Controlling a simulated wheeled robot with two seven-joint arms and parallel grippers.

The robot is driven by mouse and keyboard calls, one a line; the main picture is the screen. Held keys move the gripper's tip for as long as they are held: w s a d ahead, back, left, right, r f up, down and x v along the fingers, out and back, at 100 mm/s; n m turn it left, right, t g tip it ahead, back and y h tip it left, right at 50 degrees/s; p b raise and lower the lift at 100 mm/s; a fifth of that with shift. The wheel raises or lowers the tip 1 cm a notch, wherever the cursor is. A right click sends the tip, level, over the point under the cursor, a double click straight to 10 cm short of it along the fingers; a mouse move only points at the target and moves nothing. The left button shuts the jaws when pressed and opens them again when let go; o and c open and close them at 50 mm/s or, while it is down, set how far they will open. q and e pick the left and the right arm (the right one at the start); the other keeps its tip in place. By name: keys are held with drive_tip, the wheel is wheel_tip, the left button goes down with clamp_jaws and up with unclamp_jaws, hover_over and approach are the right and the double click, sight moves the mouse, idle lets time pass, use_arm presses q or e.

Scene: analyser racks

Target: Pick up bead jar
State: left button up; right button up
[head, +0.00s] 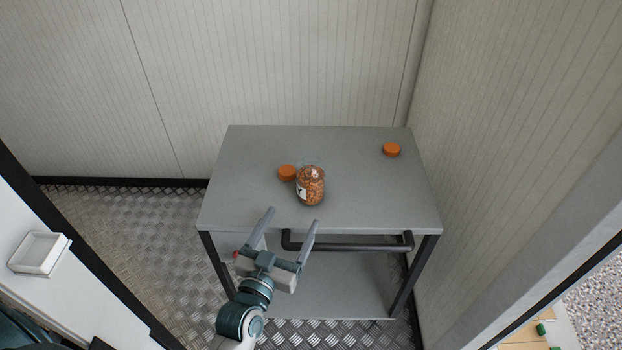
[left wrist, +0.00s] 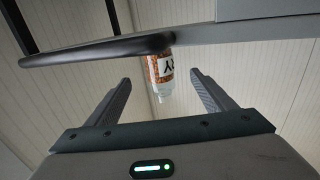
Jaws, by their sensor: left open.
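The bead jar (head: 311,186) is a clear jar of orange beads with a white label. It stands on the grey table (head: 350,207), left of its middle and towards the front. My left gripper (head: 291,216) is open and empty, in front of the table's front edge and short of the jar. In the left wrist view the jar (left wrist: 160,74) appears upside down between the fingers (left wrist: 162,88) but farther away, partly hidden by a dark bar. My right gripper is in neither view.
An orange lid (head: 287,172) lies just left of the jar, and another orange lid (head: 391,149) lies at the back right. A dark rail (head: 350,246) runs along the table's front. Walls close in the back and right.

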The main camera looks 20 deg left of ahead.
sight(305, 194)
use_arm(q)
drive_tip(key=w, duration=0.8)
drive_tip(key=shift+w+d+p, duration=0.15)
drive_tip(key=shift+d+p, duration=0.05)
drive_tip(key=shift+p, duration=0.2)
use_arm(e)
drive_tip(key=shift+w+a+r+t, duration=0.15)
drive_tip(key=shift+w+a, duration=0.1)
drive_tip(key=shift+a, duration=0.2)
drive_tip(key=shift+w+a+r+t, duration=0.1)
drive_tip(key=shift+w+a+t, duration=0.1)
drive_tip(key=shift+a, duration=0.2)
use_arm(q)
drive_tip(key=shift+w, duration=0.15)
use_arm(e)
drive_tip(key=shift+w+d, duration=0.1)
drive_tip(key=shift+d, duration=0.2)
